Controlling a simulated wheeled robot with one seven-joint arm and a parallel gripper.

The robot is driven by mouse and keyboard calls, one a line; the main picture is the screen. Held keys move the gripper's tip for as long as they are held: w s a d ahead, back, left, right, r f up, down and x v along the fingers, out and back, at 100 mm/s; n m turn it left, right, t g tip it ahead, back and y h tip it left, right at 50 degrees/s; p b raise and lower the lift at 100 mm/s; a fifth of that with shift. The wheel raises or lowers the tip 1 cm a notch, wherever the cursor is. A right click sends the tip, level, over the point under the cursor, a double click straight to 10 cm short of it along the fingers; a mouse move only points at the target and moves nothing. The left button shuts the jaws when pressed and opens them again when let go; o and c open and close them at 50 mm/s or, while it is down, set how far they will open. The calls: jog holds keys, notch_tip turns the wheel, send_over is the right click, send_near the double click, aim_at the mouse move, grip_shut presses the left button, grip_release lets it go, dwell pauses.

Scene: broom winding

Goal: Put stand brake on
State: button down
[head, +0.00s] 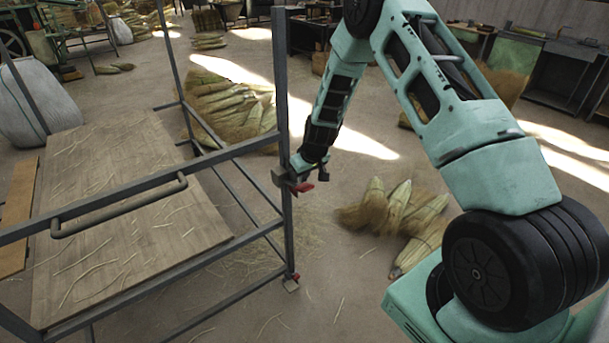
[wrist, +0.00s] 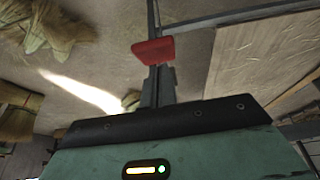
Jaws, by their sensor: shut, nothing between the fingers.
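The stand is a grey metal frame (head: 286,120) with a wooden deck, at the left of the head view. A small red lever (head: 291,276) shows at the foot of its near right post. My gripper (head: 300,178) is shut and empty, beside that post at about rail height, well above the foot lever. Red parts (head: 304,187) show right at my gripper. A red piece (wrist: 153,51) also shows ahead of the gripper in the wrist view. I cannot tell whether these belong to the stand or the gripper, or whether the gripper touches the post.
A handle bar (head: 120,208) sticks out from the stand's near rail. Straw bundles (head: 400,215) lie on the floor right of the post, and more bundles (head: 225,105) lie behind the stand. A white sack (head: 35,100) stands at the far left. Floor around the post's foot is mostly clear.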

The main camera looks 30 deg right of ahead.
jog(key=shift+s+f, duration=0.2)
jog(key=shift+f, duration=0.25)
jog(key=shift+f, duration=0.1)
jog(key=shift+s+f+b, duration=0.2)
jog(key=shift+f+b, duration=0.1)
jog(key=shift+b, duration=0.45)
notch_tip(320, 180, down, 13)
jog(key=s+t+b, duration=0.2)
jog(key=t+b, duration=0.7)
jog(key=b, duration=1.8)
jog(key=shift+s, duration=0.3)
jog(key=shift+f, duration=0.1)
